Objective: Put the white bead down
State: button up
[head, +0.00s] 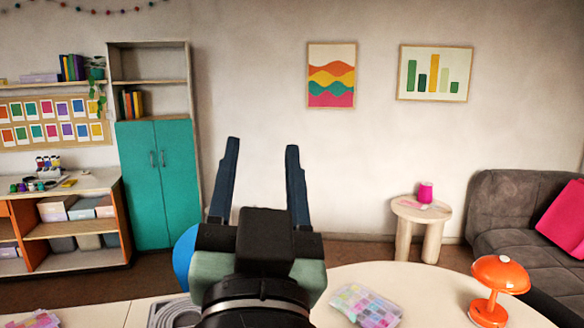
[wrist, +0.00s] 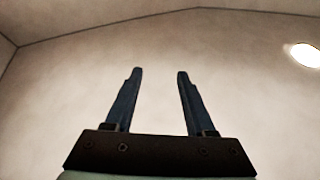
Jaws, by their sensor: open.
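My gripper (head: 262,144) is raised in front of the wall in the head view, its two dark blue fingers pointing up and spread apart. In the wrist view my gripper (wrist: 160,72) is open with nothing between the fingers, against bare wall and ceiling. I see no white bead in either view. A grey board with curved grooves (head: 168,312) lies on the table at the bottom, partly hidden behind my arm.
The pale table (head: 420,285) carries a compartment box of coloured beads (head: 365,305) and an orange lamp (head: 494,285). Another bead box (head: 35,321) is cut off at lower left. A blue rounded thing (head: 183,258) is partly hidden by my gripper. Air around the fingers is clear.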

jog(key=s+d+r+n+t+h, duration=0.1)
jog(key=s+d+r+t, duration=0.1)
jog(key=s+r+t, duration=0.2)
jog(key=s+r, duration=0.3)
jog(key=r, duration=0.2)
jog(key=shift+s+d+r, duration=0.15)
jog(key=shift+d+r, duration=0.1)
jog(key=shift+d, duration=0.15)
dwell(0.7)
